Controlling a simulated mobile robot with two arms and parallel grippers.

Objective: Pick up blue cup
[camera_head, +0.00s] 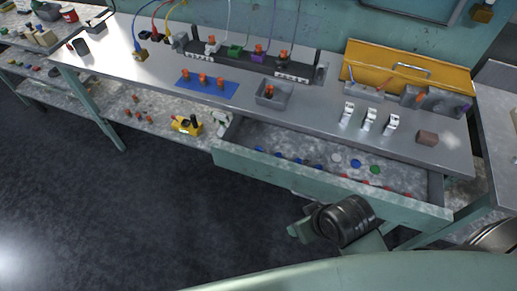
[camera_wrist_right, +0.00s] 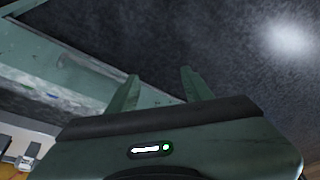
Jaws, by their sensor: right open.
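Small blue round pieces lie in the open drawer (camera_head: 240,152). One blue piece (camera_head: 356,163) sits between a white piece (camera_head: 337,158) and a green piece (camera_head: 375,169). Several more blue pieces lie in a row along the front, one of them here (camera_head: 318,168). They are too small to tell which is a cup. My right gripper (camera_wrist_right: 157,88) is open and empty, outside the drawer by its front. In the head view its fingers (camera_head: 298,230) are partly hidden by my wrist. A small blue piece (camera_wrist_right: 52,97) shows in the drawer in the right wrist view. My left gripper is not in view.
The drawer's front wall (camera_head: 290,178) stands between my right gripper and the pieces. Red pieces (camera_head: 343,176) lie at its front right. The bench top (camera_head: 305,115) overhangs the drawer's back and carries a yellow case (camera_head: 400,66) and white clips (camera_head: 369,120). The floor (camera_head: 140,215) is clear.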

